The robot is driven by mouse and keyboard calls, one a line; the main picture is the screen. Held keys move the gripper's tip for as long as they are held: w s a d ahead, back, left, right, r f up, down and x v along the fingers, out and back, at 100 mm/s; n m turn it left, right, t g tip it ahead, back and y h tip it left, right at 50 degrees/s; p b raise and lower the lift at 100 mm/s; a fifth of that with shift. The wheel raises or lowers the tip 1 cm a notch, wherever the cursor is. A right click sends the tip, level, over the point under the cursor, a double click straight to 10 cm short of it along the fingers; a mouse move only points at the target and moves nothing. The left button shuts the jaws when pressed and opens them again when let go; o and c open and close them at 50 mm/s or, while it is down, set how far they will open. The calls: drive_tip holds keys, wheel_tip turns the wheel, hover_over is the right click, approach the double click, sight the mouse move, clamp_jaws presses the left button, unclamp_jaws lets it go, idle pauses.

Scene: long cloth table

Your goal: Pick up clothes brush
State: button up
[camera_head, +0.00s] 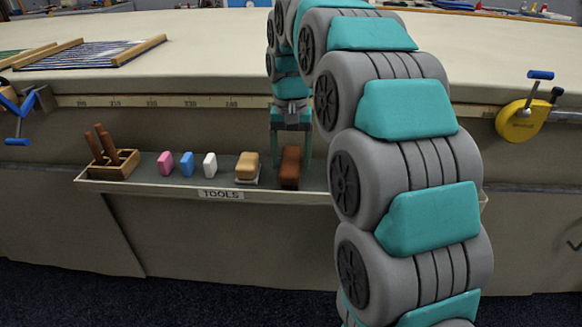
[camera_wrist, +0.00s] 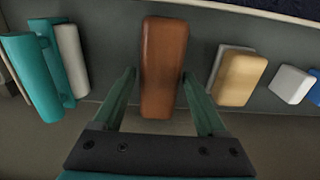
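The clothes brush, seen as a brown wooden block (camera_head: 290,167), stands in the grey tool tray (camera_head: 130,183) on the front of the table. In the wrist view the brush (camera_wrist: 163,60) lies lengthwise between the two fingers of my gripper (camera_wrist: 158,80). My gripper (camera_head: 291,153) is open and points down over the brush, with its fingertips on either side. A narrow gap shows at the left finger; the right fingertip is very close to the brush, and I cannot tell whether it touches.
A tan block on a pale base (camera_head: 247,167) is the nearest neighbour, with white (camera_head: 210,164), blue (camera_head: 187,163) and pink (camera_head: 166,163) blocks beyond. A wooden holder (camera_head: 113,163) is at the tray's left end. Teal items (camera_wrist: 35,70) stand on the brush's other side in the wrist view.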

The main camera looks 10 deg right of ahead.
clamp_jaws()
idle(0.4)
drive_tip(key=shift+r, duration=0.1)
